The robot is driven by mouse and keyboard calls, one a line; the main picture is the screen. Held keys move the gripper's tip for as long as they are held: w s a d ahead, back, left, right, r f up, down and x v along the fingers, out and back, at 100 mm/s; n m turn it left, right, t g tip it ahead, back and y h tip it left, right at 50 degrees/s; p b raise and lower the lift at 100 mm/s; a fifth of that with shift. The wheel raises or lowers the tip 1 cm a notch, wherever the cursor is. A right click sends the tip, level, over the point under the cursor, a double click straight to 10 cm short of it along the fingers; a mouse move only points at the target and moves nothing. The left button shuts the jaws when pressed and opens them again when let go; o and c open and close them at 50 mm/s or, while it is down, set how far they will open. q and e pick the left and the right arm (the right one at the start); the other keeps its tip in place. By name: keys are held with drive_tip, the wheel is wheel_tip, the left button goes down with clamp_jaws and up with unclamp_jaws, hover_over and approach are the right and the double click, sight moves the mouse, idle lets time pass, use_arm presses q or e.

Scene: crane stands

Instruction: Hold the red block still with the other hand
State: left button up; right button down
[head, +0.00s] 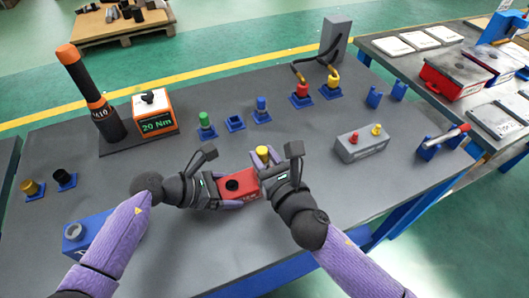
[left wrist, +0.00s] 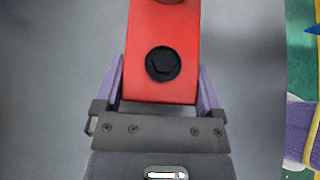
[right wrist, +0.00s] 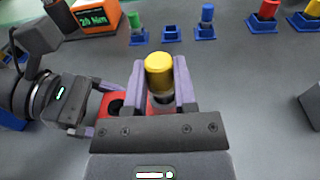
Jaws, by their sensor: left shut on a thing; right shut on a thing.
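The red block (head: 238,187) lies on the grey table in front of me. A dark round hole or socket shows in its top, clearest in the left wrist view (left wrist: 165,88). My left gripper (head: 222,189) is shut on the block's left end, one finger along each side. My right gripper (head: 268,168) is shut on a yellow-topped part (right wrist: 159,72) with a grey lower body. That part is upright at the block's right end. Whether it sits in the block or just above it is hidden by the fingers.
A torque display (head: 157,113) and an orange-topped tool (head: 88,90) stand at the back left. Blue holders with green (head: 205,121) and blue (head: 262,108) parts are behind the block. A grey block (head: 362,143) with red and yellow pegs is to the right.

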drive_tip(key=shift+f, duration=0.95)
drive_tip(key=shift+c, duration=1.7)
unclamp_jaws()
drive_tip(key=shift+v, duration=2.5)
drive_tip(key=f+v, duration=0.1)
drive_tip(key=v, duration=1.1)
drive_tip(key=shift+r, duration=0.5)
use_arm(q)
drive_tip(key=o, duration=1.3)
drive_tip(key=shift+c, duration=0.2)
